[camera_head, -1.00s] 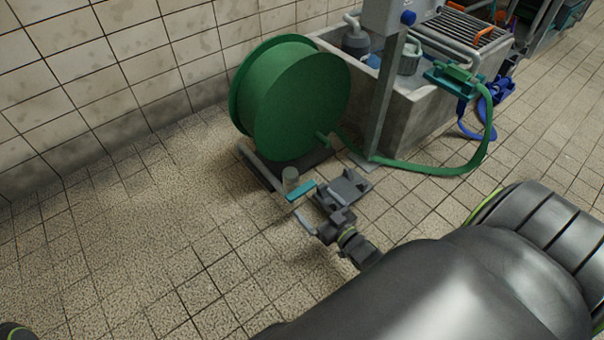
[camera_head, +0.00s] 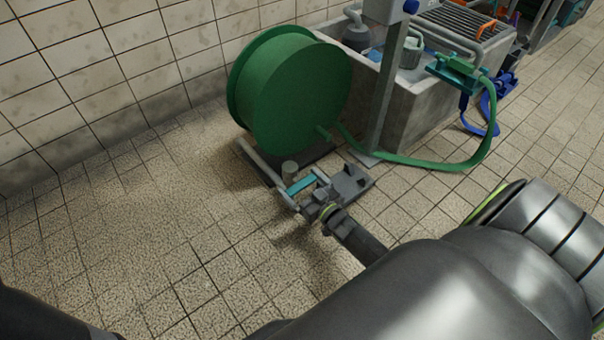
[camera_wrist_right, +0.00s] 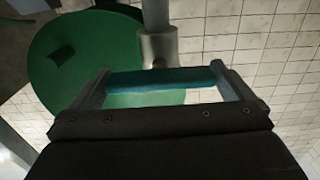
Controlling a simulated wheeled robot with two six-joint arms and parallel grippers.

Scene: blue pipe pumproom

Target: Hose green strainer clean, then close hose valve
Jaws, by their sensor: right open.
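The hose valve has a teal lever (camera_head: 301,185) beside a short grey post (camera_head: 289,169), low in front of the green hose reel (camera_head: 290,95). My right gripper (camera_head: 306,187) is open, with one finger on each side of the lever. In the right wrist view the teal lever (camera_wrist_right: 165,78) spans the gap between the fingers; I cannot tell whether they touch it. The green hose (camera_head: 430,164) loops from the reel to a teal-green nozzle (camera_head: 455,72) at the sink's edge. I cannot clearly make out a green strainer. My left gripper is out of view.
The tiled floor (camera_head: 150,240) at left is clear.

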